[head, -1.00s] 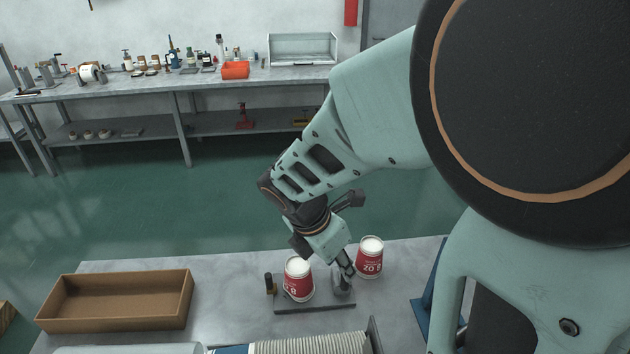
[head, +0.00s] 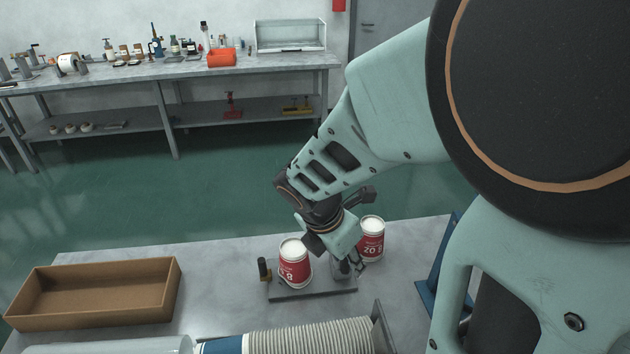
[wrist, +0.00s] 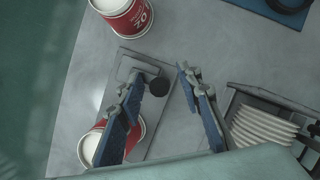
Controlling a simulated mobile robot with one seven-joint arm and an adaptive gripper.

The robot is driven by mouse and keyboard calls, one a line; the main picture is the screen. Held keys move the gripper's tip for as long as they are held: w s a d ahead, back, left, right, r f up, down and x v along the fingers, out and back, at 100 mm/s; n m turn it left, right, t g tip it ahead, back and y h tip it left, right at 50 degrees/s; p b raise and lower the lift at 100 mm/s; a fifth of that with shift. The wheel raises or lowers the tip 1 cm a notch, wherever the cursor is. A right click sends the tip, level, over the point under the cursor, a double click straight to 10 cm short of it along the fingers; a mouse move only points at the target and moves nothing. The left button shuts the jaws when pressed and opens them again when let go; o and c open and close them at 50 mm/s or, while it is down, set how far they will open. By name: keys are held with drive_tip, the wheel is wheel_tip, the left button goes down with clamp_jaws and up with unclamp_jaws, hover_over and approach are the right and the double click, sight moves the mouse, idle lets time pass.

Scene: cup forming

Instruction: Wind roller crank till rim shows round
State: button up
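A red-and-white paper cup (head: 294,264) stands upright on the dark base plate (head: 312,292) of a small bench device. It shows partly behind a finger in the wrist view (wrist: 138,131). A grey block (head: 342,270) stands at the plate's right end, with a round black knob (wrist: 160,88) beside it in the wrist view. A black upright post (head: 264,269) stands at the plate's left end. My gripper (wrist: 162,76) is open above the device; the knob lies between its fingers, nearer the left one. Contact cannot be told. The rim's shape is not clear.
A second cup (head: 370,238) stands close behind my gripper. A stack of nested cups (head: 310,338) lies along the front. An open brown box (head: 95,292) sits at left, and a blue stand (head: 436,275) at right. Bare tabletop lies between box and device.

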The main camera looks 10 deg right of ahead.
clamp_jaws()
drive_tip(key=shift+a+m, duration=0.1)
drive_tip(key=shift+m, duration=0.2)
